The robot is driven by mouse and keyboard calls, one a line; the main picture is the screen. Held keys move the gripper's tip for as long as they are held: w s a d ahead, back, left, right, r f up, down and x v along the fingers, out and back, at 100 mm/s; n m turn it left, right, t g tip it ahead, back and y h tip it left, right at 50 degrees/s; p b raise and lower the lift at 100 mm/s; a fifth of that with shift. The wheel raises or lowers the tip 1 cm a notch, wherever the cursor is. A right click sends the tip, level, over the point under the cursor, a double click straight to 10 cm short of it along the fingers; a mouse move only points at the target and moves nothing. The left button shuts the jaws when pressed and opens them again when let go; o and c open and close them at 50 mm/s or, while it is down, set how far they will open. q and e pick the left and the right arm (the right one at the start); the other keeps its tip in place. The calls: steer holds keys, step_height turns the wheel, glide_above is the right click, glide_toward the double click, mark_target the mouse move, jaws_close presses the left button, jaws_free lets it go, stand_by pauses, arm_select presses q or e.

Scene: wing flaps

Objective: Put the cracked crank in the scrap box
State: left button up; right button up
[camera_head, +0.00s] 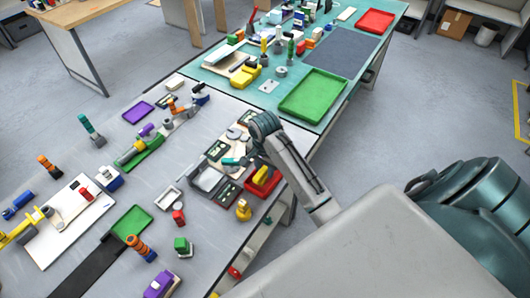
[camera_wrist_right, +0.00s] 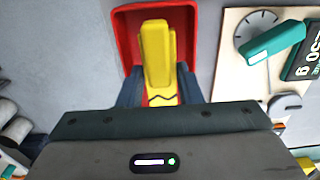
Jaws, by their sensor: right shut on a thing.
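The yellow crank (camera_wrist_right: 155,55) has a dark zigzag crack line across its near end. My right gripper (camera_wrist_right: 159,90) is shut on that end, with one dark finger on each side. The crank lies across the open red box (camera_wrist_right: 124,38), which I take for the scrap box. In the head view the yellow crank (camera_head: 262,175) shows at the red box (camera_head: 270,188), near the table's right edge. I cannot tell whether the crank touches the box floor. My right arm hides part of the gripper. My left gripper is not in view.
A pale board with a dial (camera_wrist_right: 258,20) and a teal-handled part (camera_wrist_right: 275,43) lies right of the box in the wrist view. A grey tray (camera_head: 207,180) and a small yellow part (camera_head: 243,210) are near the box. A green tray (camera_head: 313,96) lies on the far table.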

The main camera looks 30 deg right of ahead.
steer(key=shift+f, duration=1.2)
steer(key=shift+f, duration=0.1)
steer(key=o, duration=0.8)
steer(key=shift+c, duration=0.2)
